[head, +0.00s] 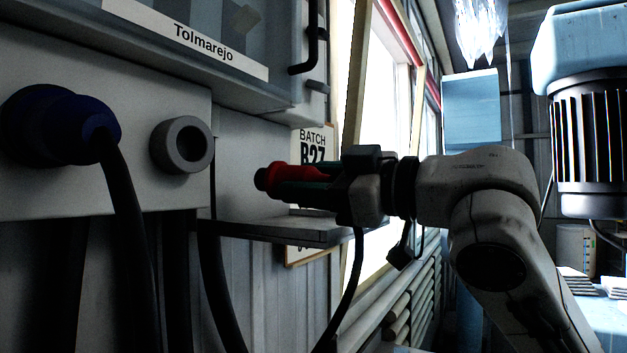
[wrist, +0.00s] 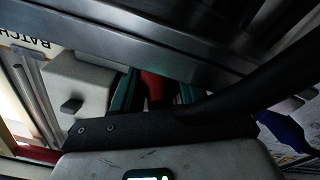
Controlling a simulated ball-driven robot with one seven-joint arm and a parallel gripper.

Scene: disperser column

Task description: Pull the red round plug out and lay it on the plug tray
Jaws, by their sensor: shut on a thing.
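The red round plug (head: 284,172) is held by my gripper (head: 306,182), its dark round end pointing left. My gripper is shut on it, and the teal fingers lie along its sides. In the wrist view the red plug (wrist: 152,86) shows between the two teal fingers. The grey round socket (head: 182,145) on the panel is empty, with a clear gap between it and the plug. The plug tray (head: 285,231) looks like the thin grey shelf on the wall below the plug. The plug is above it, apart from it. Its far part is hidden behind my gripper.
A blue plug (head: 58,124) with a thick black cable sits in the panel left of the socket. A grey cabinet labelled Tolmarejo (head: 200,42) overhangs above. A batch sign (head: 313,146) and a window (head: 385,100) are behind. A dark cable (head: 352,285) hangs below my gripper.

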